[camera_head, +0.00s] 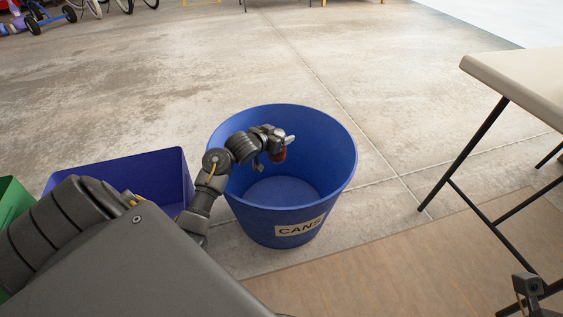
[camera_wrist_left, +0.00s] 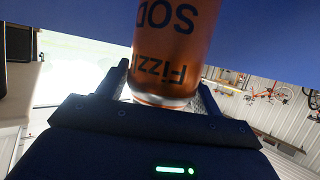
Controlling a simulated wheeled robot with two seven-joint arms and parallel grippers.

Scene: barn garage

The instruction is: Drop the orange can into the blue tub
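The blue tub (camera_head: 337,180) is round, with a label reading "CANS", and stands upright on the concrete floor. My left gripper (camera_head: 280,147) is over the tub's opening, inside the rim as seen in the head view. It is shut on the orange can (camera_head: 279,155), which is mostly hidden behind the gripper there. The left wrist view shows the orange can (camera_wrist_left: 178,55) between the fingers, with dark "Fizz" and "SOD" lettering. The tub's floor shows no can. My right gripper (camera_head: 528,285) is partly in view at the lower right, and its fingers are unclear.
A blue rectangular bin (camera_head: 150,170) stands left of the tub, with a green bin (camera_head: 12,205) at the far left. A pale table (camera_head: 530,85) with dark legs stands at the right. The concrete floor behind the tub is clear.

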